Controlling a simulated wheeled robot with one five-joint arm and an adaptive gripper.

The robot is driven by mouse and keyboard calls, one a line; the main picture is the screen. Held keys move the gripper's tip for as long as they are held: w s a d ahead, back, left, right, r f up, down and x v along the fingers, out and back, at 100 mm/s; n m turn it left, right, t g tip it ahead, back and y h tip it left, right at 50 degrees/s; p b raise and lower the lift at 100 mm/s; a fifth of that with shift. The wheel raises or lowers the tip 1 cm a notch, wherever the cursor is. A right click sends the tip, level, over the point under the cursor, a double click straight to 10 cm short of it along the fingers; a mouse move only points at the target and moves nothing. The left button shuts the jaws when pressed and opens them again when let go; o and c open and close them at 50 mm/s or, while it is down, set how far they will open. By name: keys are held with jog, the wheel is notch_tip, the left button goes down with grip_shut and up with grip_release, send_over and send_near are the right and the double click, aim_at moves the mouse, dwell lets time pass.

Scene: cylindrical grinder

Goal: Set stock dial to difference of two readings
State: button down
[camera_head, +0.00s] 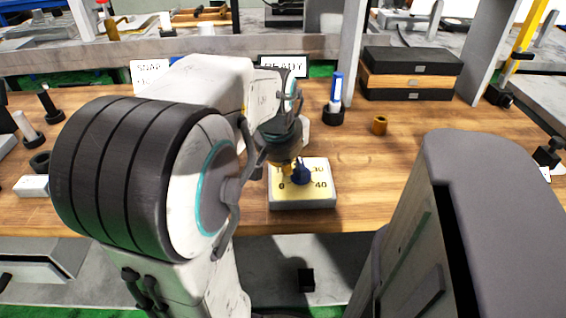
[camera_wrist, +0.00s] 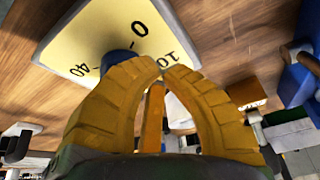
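The stock dial is a pale yellow plate (camera_head: 321,175) on a grey block on the bench. A dark blue knob (camera_head: 301,174) stands on the plate. My gripper (camera_head: 286,167) points down just left of the knob. In the wrist view, the yellow fingers (camera_wrist: 163,67) have tips close together, with nothing clearly held between them. There the blue knob (camera_wrist: 118,57) is partly hidden behind one finger, and the plate (camera_wrist: 80,38) shows 0, 10 and 40. The knob's pointing direction is unclear.
Behind the dial stand a READY card (camera_head: 283,66) and a partly hidden card (camera_head: 150,72). A blue-and-white cylinder in a black holder (camera_head: 333,114), a brass ring (camera_head: 380,125) and stacked cases (camera_head: 410,75) stand to the right. Bench right of the dial is clear.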

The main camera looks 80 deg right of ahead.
jog(key=shift+d, duration=0.35)
dwell(0.3)
jog(key=shift+w, duration=0.1)
dwell(0.4)
